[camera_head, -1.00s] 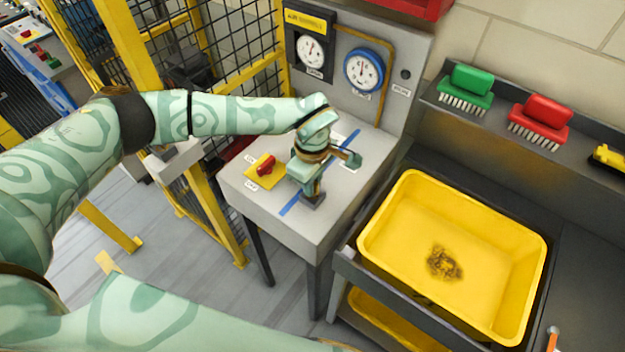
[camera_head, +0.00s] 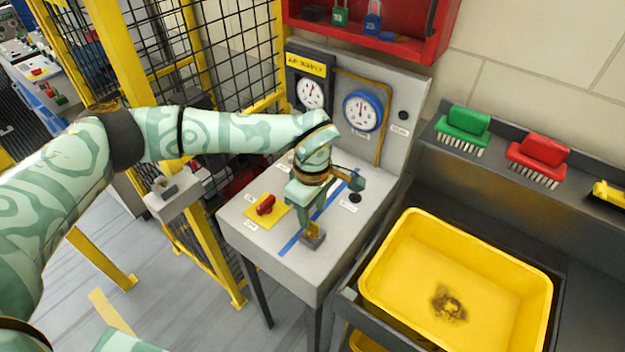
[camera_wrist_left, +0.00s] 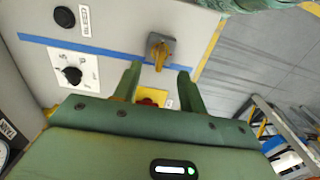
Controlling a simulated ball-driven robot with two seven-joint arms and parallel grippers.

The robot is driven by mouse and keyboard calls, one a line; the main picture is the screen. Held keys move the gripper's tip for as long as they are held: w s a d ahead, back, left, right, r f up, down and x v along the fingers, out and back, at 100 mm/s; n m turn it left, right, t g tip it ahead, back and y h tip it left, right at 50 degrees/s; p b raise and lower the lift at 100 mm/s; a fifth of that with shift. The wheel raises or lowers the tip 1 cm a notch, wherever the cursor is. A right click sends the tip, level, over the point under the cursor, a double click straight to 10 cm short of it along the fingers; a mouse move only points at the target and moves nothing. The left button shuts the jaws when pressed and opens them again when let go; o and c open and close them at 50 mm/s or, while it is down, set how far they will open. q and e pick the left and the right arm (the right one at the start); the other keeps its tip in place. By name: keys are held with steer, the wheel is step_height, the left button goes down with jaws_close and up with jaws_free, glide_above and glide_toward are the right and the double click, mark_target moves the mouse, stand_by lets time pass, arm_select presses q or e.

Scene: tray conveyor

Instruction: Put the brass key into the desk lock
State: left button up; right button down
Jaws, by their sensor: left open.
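A small brass piece, which looks like the brass key (camera_head: 313,227), stands on a grey block at the front of the grey desk (camera_head: 335,262). In the left wrist view the brass key (camera_wrist_left: 161,54) shows on its dark grey block. My left gripper (camera_head: 331,204) is open above the desk, with nothing between its fingers. In the left wrist view the left gripper (camera_wrist_left: 158,76) has its fingers apart, with the key just beyond their tips. A labelled black round fitting (camera_head: 355,198) sits on the desk. I cannot tell if it is the desk lock. My right gripper is not in view.
A red switch (camera_head: 266,205) on a yellow plate and a blue tape line (camera_head: 290,244) mark the desk. A gauge panel (camera_head: 395,95) rises behind. A yellow bin (camera_head: 400,235) stands at the right. A grey box (camera_head: 170,190) is on the fence at the left.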

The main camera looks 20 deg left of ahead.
mark_target(312, 222)
arm_select(q)
step_height(312, 222, up, 11)
steer(key=shift+f, duration=0.2)
stand_by(0.3)
